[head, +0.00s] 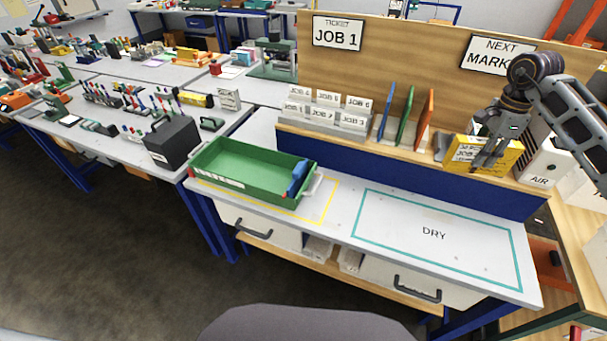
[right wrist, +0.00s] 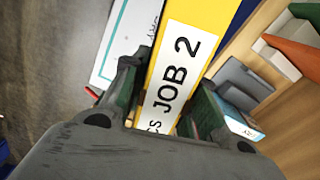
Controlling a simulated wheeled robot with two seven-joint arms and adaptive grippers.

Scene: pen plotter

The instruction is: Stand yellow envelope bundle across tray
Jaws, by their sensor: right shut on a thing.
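The yellow envelope bundle (head: 511,153) is at the right end of the raised shelf, and its white label reads JOB 2 in the right wrist view (right wrist: 178,72). My right gripper (head: 488,155) is shut on it, with one finger on each side of the bundle in the right wrist view (right wrist: 168,98). I cannot tell whether the bundle touches the shelf. The green tray (head: 235,189) stands on the bench at the left, inside a yellow outline. A blue piece (head: 298,177) stands across its right end. My left gripper is not in view.
Blue, green and orange upright boards (head: 406,116) and a grey holder of job cards (head: 325,117) stand on the shelf left of the bundle. A white AIR box (head: 541,166) is close on its right. The teal-outlined DRY area (head: 434,233) is clear.

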